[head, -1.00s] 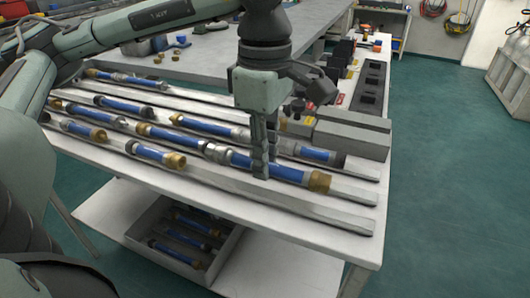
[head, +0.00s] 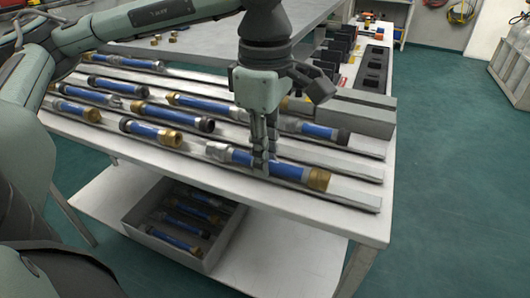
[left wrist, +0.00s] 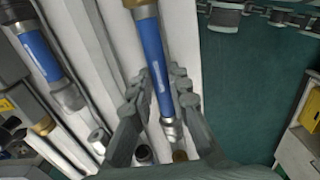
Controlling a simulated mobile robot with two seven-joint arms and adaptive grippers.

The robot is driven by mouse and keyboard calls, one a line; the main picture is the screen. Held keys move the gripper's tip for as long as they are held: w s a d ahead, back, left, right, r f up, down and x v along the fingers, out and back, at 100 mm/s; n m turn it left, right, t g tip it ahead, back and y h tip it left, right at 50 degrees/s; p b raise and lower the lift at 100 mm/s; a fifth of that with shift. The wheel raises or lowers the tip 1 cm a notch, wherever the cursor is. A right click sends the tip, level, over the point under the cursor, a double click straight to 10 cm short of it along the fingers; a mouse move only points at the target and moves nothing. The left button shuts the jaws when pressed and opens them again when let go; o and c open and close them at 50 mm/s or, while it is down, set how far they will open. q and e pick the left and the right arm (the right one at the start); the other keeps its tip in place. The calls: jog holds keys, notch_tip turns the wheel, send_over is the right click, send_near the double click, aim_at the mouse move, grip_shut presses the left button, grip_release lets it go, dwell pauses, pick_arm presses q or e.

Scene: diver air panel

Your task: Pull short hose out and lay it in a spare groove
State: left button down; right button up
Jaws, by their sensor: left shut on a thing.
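My left gripper (head: 262,166) is shut on a blue hose (head: 290,172) with a brass fitting at its right end and a silver one at its left end. The hose lies along the frontmost rail of the rack (head: 345,198). I cannot tell whether it rests in a groove or hangs just above it. In the left wrist view the hose (left wrist: 153,45) runs between the two fingers (left wrist: 168,88). My right gripper is out of view.
Several other blue hoses (head: 190,116) lie in the rows behind. A grey block (head: 352,120) stands at the rack's right. A grey bin (head: 205,265) with several hoses sits on the lower shelf. The table's front right corner is clear.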

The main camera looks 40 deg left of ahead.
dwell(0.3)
pick_arm(q)
jog(key=c, duration=1.4)
grip_release()
jog(key=shift+o, duration=0.2)
notch_tip(320, 180, up, 12)
